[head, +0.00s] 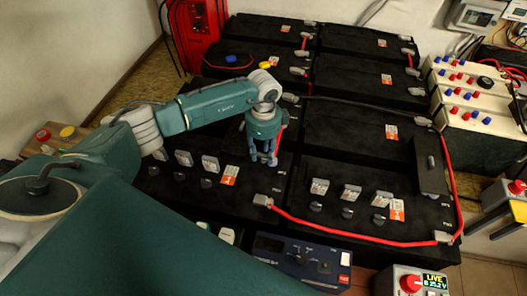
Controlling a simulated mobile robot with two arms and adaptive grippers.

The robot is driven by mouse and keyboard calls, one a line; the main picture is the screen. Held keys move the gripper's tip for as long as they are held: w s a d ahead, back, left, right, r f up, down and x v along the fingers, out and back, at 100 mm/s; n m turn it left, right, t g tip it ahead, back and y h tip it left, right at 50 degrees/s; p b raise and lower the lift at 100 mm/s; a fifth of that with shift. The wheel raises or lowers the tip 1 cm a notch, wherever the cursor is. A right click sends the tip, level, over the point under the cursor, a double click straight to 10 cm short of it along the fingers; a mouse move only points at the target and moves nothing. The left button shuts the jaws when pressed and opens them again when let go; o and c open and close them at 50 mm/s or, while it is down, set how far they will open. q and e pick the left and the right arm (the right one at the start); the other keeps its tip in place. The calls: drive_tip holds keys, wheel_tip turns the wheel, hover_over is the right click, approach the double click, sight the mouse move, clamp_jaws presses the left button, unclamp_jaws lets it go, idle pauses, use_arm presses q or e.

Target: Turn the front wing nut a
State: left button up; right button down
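My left arm reaches in from the left over black batteries (335,180). My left gripper (264,160) points down over the front left battery, near its right rear part. Its fingers are small here, and I cannot tell whether they are open or shut on something. A row of small black knob-like parts (207,183) with pale upright pieces (210,164) sits on that battery, left of the gripper. A similar row (348,212) is on the front right battery. I cannot tell which part is the front wing nut a. My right gripper is not in view.
A red cable (340,234) runs along the front right battery between grey terminal clamps (262,200). A dark blue meter box (300,262) stands in front. A box with a red knob and lit display (411,283) is at front right. A red charger (195,35) stands behind left.

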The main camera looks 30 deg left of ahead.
use_arm(q)
clamp_jaws()
drive_tip(key=shift+m, duration=0.5)
drive_tip(key=m+b, duration=0.2)
drive_tip(key=m, duration=0.4)
drive_tip(key=shift+a+m+b, duration=0.15)
drive_tip(key=shift+m+b, duration=0.15)
drive_tip(key=m+b, duration=0.2)
drive_tip(key=m, duration=0.3)
drive_tip(key=shift+w+a, duration=0.1)
drive_tip(key=shift+r+m+b, duration=0.1)
drive_tip(key=shift+m+b, duration=1.25)
drive_tip(key=shift+m, duration=1.35)
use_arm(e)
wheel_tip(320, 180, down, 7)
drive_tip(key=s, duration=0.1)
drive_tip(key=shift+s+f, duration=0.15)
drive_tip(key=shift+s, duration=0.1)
use_arm(q)
drive_tip(key=shift+w, duration=0.1)
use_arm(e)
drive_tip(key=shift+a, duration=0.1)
